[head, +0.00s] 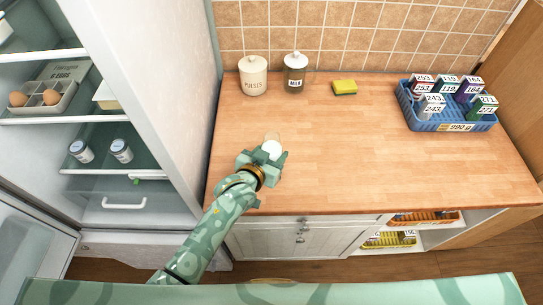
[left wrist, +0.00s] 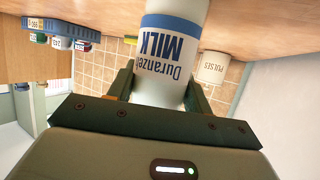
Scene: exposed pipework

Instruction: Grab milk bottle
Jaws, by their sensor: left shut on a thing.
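The milk bottle (head: 272,148) is white and stands over the wooden counter, left of its middle, in the head view. The left wrist view shows its white body and blue "MILK" lettering (left wrist: 165,55) upside down. My left gripper (head: 265,157) is shut on the bottle, with one finger on each side of it. The bottle's far end runs out of the left wrist view, so I cannot tell whether it touches the counter. My right gripper is not in view.
A cream pulses jar (head: 253,76), a dark lidded jar (head: 294,73) and a yellow sponge (head: 345,87) stand along the tiled wall. A blue basket (head: 445,121) of small boxes is at the right. An open fridge (head: 140,60) is at the left. The counter's middle is clear.

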